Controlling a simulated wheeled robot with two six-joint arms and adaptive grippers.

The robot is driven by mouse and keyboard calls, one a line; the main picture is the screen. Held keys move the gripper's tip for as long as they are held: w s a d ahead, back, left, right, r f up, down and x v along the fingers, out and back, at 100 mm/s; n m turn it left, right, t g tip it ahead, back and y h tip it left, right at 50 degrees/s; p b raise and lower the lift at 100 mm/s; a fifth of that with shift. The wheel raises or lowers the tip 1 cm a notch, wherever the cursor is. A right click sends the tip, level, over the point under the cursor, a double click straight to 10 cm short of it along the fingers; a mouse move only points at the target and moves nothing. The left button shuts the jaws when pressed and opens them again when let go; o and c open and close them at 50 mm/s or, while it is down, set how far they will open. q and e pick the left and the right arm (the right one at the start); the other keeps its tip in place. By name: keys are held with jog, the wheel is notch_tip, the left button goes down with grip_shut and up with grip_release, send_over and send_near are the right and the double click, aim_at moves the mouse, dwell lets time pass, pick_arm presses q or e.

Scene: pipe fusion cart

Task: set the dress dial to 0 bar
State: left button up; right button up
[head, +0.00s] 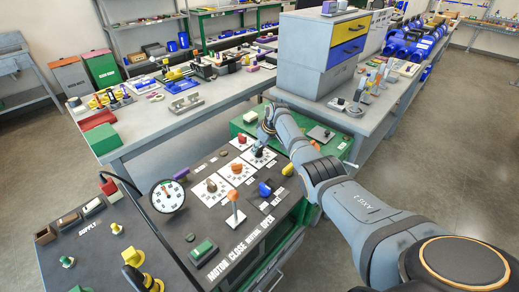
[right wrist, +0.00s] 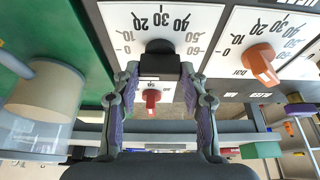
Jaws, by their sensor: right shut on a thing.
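My right gripper (head: 262,140) reaches the panel from the upper right. In the right wrist view, its fingers (right wrist: 160,78) are closed around a black dial knob (right wrist: 160,47). The knob sits on a white plate (right wrist: 120,15) with numbers running from 0 to 60. Its pointer is hidden by the fingers, so I cannot tell its setting. Beside it is a similar dial with an orange knob (right wrist: 260,62), also in the head view (head: 235,168). The dial names are too small or upside down to read. My left gripper is not in view.
The dark panel (head: 190,215) also carries a brown-knobbed dial (head: 211,185), a round gauge (head: 167,196), an orange-topped lever (head: 233,197), a blue knob (head: 265,189) and a green switch (head: 202,249). A grey drawer cabinet (head: 300,60) stands behind.

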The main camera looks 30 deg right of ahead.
dwell(0.5)
jog(key=o, duration=1.1)
jog(key=shift+o, duration=0.2)
jog(key=v, duration=1.2)
jog(key=shift+d, duration=0.1)
